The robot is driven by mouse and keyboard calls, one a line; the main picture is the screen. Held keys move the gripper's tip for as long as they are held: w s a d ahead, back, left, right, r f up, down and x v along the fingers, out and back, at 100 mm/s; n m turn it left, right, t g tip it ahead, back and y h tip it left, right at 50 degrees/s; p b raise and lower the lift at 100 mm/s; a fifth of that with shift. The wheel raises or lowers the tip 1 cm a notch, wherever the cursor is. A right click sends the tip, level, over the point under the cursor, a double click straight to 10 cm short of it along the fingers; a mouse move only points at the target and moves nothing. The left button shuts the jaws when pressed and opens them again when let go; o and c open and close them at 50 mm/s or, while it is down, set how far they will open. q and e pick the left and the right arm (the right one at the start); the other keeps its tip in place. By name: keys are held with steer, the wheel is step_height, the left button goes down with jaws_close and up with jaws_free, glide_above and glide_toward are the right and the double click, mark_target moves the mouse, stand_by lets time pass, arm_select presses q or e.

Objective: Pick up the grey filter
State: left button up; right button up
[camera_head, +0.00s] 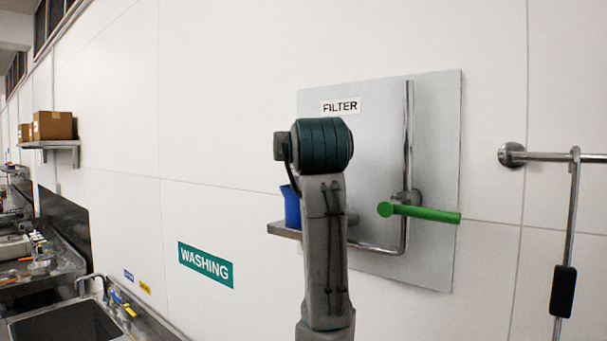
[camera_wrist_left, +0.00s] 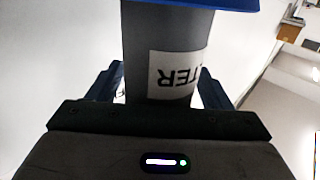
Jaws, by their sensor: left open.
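The grey filter (camera_wrist_left: 137,70) fills the middle of the left wrist view. It is a grey cylinder with a blue part (camera_wrist_left: 225,4) at the top edge of the picture and a white label whose visible letters read upside down. My left gripper (camera_wrist_left: 158,88) is open, with one dark finger on each side of the filter; I cannot tell if they touch it. In the head view my arm hides the gripper and most of the filter. A blue piece (camera_head: 291,206) shows left of my arm, above a small metal shelf (camera_head: 284,231). My right gripper is not in view.
A grey wall panel (camera_head: 435,160) carries a FILTER sign (camera_head: 341,106), a metal pipe (camera_head: 408,140) and a green handle (camera_head: 425,213) right of my arm. A wall rail (camera_head: 550,156) is further right. A sink (camera_head: 65,322) stands lower left.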

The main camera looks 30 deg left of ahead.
arm_select(q)
steer(key=shift+d+r, duration=0.1)
steer(key=shift+d, duration=0.1)
steer(key=c, duration=1.2)
steer(key=shift+s, duration=0.1)
steer(key=c, duration=0.3)
steer(key=shift+a, duration=0.15)
jaws_close()
